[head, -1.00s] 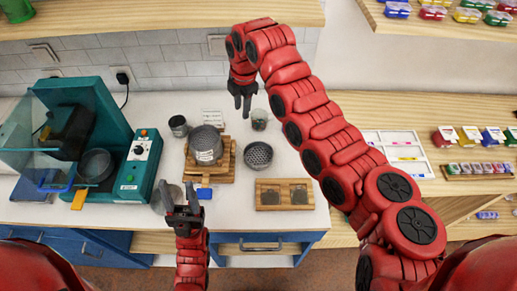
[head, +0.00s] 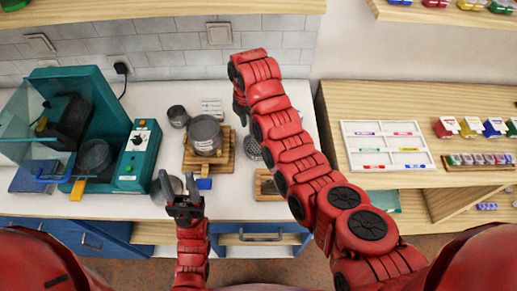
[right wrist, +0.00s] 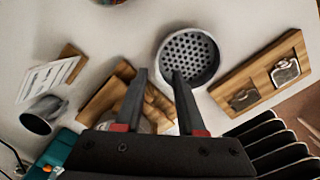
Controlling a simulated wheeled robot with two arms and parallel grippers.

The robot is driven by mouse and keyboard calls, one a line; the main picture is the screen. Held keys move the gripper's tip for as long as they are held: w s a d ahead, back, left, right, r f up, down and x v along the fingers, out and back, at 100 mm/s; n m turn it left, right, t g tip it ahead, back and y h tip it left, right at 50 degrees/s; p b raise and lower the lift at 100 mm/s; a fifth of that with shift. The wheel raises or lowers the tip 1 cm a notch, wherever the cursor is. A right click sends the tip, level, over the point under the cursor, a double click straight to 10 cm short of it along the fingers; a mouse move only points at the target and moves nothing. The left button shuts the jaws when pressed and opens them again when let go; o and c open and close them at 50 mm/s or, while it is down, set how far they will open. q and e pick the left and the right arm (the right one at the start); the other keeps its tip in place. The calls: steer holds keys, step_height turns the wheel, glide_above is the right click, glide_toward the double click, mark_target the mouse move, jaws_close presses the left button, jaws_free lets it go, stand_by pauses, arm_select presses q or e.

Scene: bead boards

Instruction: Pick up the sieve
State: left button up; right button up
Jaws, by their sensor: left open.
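The sieve, a round grey metal cup with a perforated bottom, stands on the white worktop. It shows whole but for a small bit in the right wrist view (right wrist: 190,52); in the head view my right arm covers most of the sieve (head: 251,147). My right gripper (head: 240,114) is above the worktop behind the sieve in the head view. In the right wrist view its fingers (right wrist: 159,77) are apart and empty, the right fingertip overlapping the sieve's near rim; contact cannot be told. My left gripper (head: 179,180) is open and empty at the worktop's front.
A grey pot (head: 205,134) stands on a wooden stand (head: 223,160) left of the sieve. A wooden tray (right wrist: 228,82) with two inset pieces lies to its right. A teal machine (head: 137,160) fills the left. A small dark cup (head: 177,113) stands behind.

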mark_target(258, 146)
steer(key=shift+f+p, duration=0.25)
steer(key=shift+p, duration=0.1)
steer(key=f, duration=0.1)
steer(key=f+p, duration=0.2)
steer(key=shift+w+f, duration=0.3)
steer(key=shift+f, duration=0.05)
steer(key=shift+f+p, duration=0.35)
steer(key=shift+f, duration=0.25)
jaws_close()
stand_by(0.6)
